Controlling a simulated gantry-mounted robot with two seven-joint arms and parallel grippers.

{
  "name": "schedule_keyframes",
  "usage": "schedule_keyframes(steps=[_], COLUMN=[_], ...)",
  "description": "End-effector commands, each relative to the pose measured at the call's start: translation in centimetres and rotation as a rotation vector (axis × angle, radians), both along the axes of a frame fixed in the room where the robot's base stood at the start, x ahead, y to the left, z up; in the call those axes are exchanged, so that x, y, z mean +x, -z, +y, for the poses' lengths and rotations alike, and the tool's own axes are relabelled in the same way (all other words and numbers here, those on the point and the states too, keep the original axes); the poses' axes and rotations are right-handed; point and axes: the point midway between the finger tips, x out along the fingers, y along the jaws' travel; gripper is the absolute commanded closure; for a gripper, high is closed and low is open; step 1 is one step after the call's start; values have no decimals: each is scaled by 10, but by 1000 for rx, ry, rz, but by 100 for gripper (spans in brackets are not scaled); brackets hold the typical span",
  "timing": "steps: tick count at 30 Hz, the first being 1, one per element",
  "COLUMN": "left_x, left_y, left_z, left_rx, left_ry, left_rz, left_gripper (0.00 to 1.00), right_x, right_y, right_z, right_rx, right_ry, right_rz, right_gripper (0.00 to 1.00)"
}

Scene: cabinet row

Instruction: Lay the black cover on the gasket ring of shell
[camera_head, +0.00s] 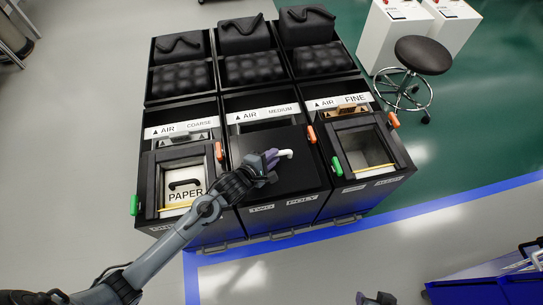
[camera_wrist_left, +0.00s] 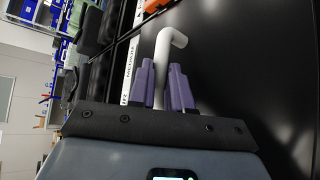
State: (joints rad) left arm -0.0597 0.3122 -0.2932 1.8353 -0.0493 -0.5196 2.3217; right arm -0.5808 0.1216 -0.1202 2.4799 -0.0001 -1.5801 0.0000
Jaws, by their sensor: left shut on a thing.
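The black cover (camera_head: 295,177) is a flat dark panel over the middle bay of the cabinet row, between the left and right open bays. Its white bent handle (camera_head: 285,154) shows between the purple fingers of my left gripper (camera_head: 271,160), which is shut on it. In the left wrist view the handle (camera_wrist_left: 163,60) rises between the fingers (camera_wrist_left: 163,88), and the dark cover surface (camera_wrist_left: 235,60) fills the right side. The middle shell's gasket ring is hidden under the cover. I cannot tell whether the cover touches it. A dark part at the bottom edge may be my right gripper (camera_head: 375,298).
The left bay holds a panel labelled PAPER (camera_head: 185,192); the right bay (camera_head: 364,145) is open. Orange clips (camera_head: 311,134) and green clips (camera_head: 336,166) stick out beside the bays. A stool (camera_head: 422,55) stands at right. A blue bin (camera_head: 480,288) is at lower right.

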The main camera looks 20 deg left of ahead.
Motion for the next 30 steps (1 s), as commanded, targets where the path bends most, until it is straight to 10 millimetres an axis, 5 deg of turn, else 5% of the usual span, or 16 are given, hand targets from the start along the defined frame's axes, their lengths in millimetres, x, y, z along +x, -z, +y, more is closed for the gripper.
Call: schedule_keyframes(steps=[9, 10, 15, 30], left_x=[1, 1, 0, -15], left_y=[4, 4, 4, -2], left_z=[0, 0, 0, 3], left_rx=[-3, -2, -2, -1], left_ry=[-1, 0, -1, 0], left_rz=[-4, -4, -3, 4], left_gripper=[100, 77, 52, 52], right_x=[0, 0, 0, 0], right_y=[0, 0, 0, -11], right_z=[0, 0, 0, 1], right_rx=[0, 0, 0, 3], right_ry=[0, 1, 1, 2], right_rz=[0, -1, -1, -1], right_gripper=[47, 47, 47, 47])
